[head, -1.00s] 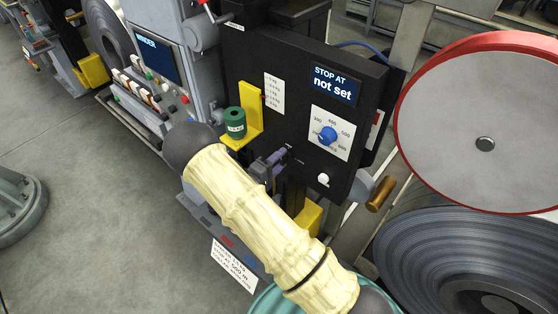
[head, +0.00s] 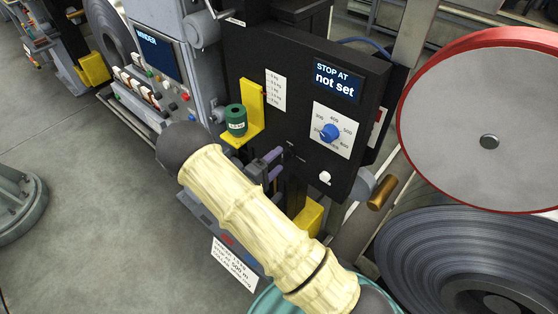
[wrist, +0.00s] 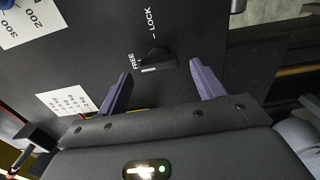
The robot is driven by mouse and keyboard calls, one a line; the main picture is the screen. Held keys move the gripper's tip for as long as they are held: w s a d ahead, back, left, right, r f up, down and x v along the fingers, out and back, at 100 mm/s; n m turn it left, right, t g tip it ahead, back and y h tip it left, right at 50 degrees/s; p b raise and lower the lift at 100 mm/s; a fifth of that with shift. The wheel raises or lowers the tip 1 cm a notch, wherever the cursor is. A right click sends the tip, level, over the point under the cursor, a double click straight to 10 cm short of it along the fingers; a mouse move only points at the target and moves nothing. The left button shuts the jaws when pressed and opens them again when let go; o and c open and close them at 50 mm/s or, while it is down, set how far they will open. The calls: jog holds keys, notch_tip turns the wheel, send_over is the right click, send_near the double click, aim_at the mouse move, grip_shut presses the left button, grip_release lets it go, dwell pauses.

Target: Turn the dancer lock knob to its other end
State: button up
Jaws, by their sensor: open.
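The dancer lock knob (wrist: 158,60) is a small black knob on the black panel in the wrist view. It sits beside the word FREE, with the word LOCK farther up. A pale mark shows on its lower edge. My gripper (wrist: 160,70) is open, with one purple finger on each side of the knob and nothing held. I cannot tell whether the fingertips touch the panel. In the head view my gripper (head: 277,162) is at the lower part of the black panel (head: 265,62); the knob is too small to make out there.
A blue dial (head: 330,133) and a white button (head: 324,177) are on the same panel. A yellow bracket (head: 252,112) with a green weight (head: 236,120) juts out left of my gripper. A brass handle (head: 381,193) and a red-rimmed reel (head: 470,110) stand to the right.

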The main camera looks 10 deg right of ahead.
jog(key=b+v, duration=0.4)
jog(key=v, duration=1.1)
jog(key=shift+a+b, duration=0.2)
jog(key=shift+b, duration=0.2)
jog(key=w+d+r+m+y, duration=0.3)
jog(key=w+m+y, duration=0.1)
jog(key=w+y, duration=0.6)
jog(key=s+d+r+m+g+y, duration=0.1)
jog(key=s+d+g, duration=0.3)
jog(key=s, duration=0.6)
jog(key=s+d+r+m+g+y, duration=0.2)
jog(key=s+d, duration=0.5)
jog(key=s, duration=0.4)
jog(key=shift+d+r+g+y, duration=0.2)
jog(key=shift+r+g+y, duration=0.3)
jog(key=shift+g+y, duration=0.4)
jog(key=shift+s, duration=0.1)
